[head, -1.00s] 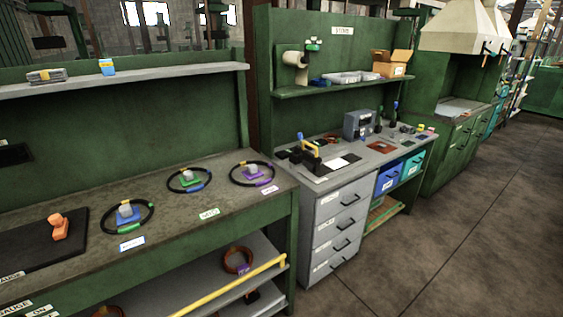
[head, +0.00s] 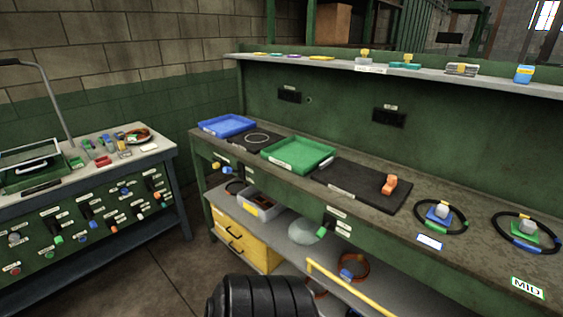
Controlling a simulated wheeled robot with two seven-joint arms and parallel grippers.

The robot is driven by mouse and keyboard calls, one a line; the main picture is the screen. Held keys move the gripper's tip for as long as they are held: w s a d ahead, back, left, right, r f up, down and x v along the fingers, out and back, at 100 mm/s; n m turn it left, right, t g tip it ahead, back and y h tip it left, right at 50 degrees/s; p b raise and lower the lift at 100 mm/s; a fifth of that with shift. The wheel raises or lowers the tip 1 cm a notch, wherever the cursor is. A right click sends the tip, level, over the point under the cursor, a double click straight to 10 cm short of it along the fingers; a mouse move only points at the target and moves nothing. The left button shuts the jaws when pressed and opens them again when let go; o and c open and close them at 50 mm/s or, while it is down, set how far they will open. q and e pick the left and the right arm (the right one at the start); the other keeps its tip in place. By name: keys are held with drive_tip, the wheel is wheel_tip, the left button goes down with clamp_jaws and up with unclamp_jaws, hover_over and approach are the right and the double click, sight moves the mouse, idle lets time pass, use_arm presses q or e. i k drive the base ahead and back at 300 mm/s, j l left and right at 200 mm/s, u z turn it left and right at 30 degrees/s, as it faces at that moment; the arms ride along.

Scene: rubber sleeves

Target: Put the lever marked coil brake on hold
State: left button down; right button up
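Several small levers with coloured handles sit on the green front panel (head: 95,227) of the cart at the left, each beside small white labels. More levers are on the front edge of the long workbench: one with a green handle (head: 324,232), and a yellow handle (head: 216,168) and a blue handle (head: 228,170) farther left. The label writing is too small to read, so I cannot tell which lever is marked coil brake or how it is set. Neither of my grippers is in view.
The workbench holds a blue tray (head: 226,125), a green tray (head: 298,155), a black mat (head: 350,183) with an orange piece (head: 390,184), and black rings at the right. A yellow rail (head: 350,289) runs along the lower shelf. Bare floor lies between cart and bench.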

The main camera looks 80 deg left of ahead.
sight(157, 195)
drive_tip(key=u, duration=3.65)
drive_tip(key=i+j+u, duration=0.15)
drive_tip(key=i, duration=0.55)
drive_tip(key=i+j+u, duration=0.15)
drive_tip(key=i, duration=0.55)
drive_tip(key=k+j, duration=0.05)
drive_tip(key=j, duration=0.05)
